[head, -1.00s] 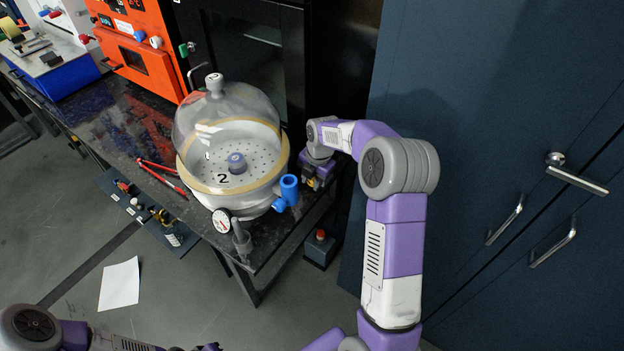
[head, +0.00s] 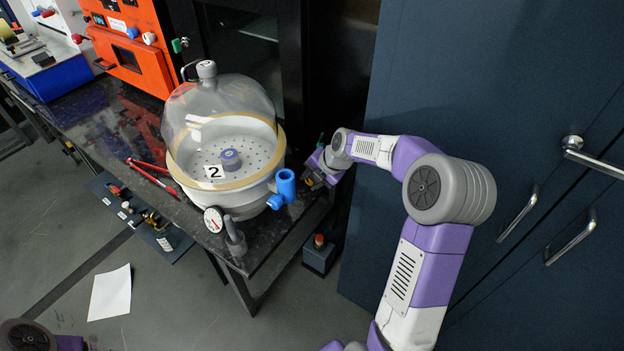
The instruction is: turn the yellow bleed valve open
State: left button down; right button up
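A clear-domed vacuum desiccator (head: 225,105) marked 2 stands at the end of the dark bench. A blue fitting (head: 284,187) sticks out on its right side, and a dial gauge (head: 214,219) is at its front. I cannot make out a yellow bleed valve handle; it may be hidden or too small. My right gripper (head: 313,179) is just right of the blue fitting, apart from it in the picture, tilted down and to the left. Its fingers are too small and dark to tell whether they are open. My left gripper is out of view.
Red-handled tongs (head: 152,176) lie on the bench (head: 110,135) left of the desiccator. An orange oven (head: 130,50) stands behind. Dark blue cabinets (head: 480,90) with metal handles stand close on the right. A small box with a red button (head: 319,243) is below the bench.

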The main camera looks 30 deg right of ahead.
jog(key=o, duration=0.4)
notch_tip(320, 180, up, 10)
jog(key=p, duration=0.3)
jog(key=shift+p, duration=0.3)
